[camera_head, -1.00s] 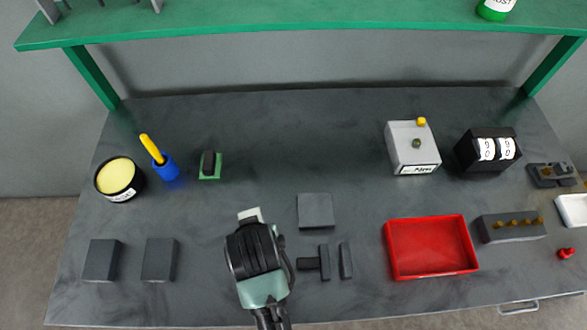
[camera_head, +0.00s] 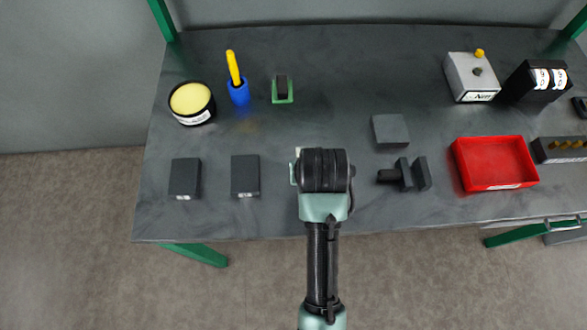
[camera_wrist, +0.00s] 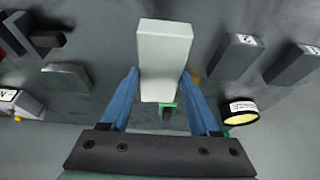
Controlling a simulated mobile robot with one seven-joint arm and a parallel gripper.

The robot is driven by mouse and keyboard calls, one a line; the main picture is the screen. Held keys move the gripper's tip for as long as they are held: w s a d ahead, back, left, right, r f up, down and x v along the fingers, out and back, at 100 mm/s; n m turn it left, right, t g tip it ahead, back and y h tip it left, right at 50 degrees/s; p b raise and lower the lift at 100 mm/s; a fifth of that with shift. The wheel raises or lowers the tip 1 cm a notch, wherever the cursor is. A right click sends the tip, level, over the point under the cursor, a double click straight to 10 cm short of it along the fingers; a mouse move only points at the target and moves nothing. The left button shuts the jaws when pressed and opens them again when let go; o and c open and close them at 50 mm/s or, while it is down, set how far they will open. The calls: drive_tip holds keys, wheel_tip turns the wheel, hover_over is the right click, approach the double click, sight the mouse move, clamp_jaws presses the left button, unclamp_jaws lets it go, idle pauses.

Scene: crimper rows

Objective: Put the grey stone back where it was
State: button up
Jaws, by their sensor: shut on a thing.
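The grey stone (camera_wrist: 165,45) is a light grey block, seen in the wrist view between the blue fingers of my gripper (camera_wrist: 160,78). My gripper is shut on it. The stone points away from the palm, with dark tabletop behind it. In the head view my wrist covers the gripper, and only a pale sliver (camera_head: 297,152) shows at its left edge. My wrist there is over the front middle of the dark table, right of two dark blocks. I cannot tell the stone's height above the table.
Two dark blocks (camera_head: 185,178) (camera_head: 245,175) stand at front left. Behind are a yellow-topped tin (camera_head: 191,100), a blue holder (camera_head: 239,94) and a green-based piece (camera_head: 282,92). A grey slab (camera_head: 390,130), dark parts (camera_head: 404,174) and a red tray (camera_head: 495,162) lie right.

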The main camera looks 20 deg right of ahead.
drive_tip(key=f, duration=0.4)
drive_tip(key=shift+d+f, duration=0.25)
drive_tip(key=shift+f, duration=2.1)
drive_tip(key=shift+a, duration=0.1)
drive_tip(key=shift+f, duration=0.2)
drive_tip(key=o, duration=1.4)
drive_tip(key=shift+o, duration=0.2)
drive_tip(key=shift+r, duration=0.1)
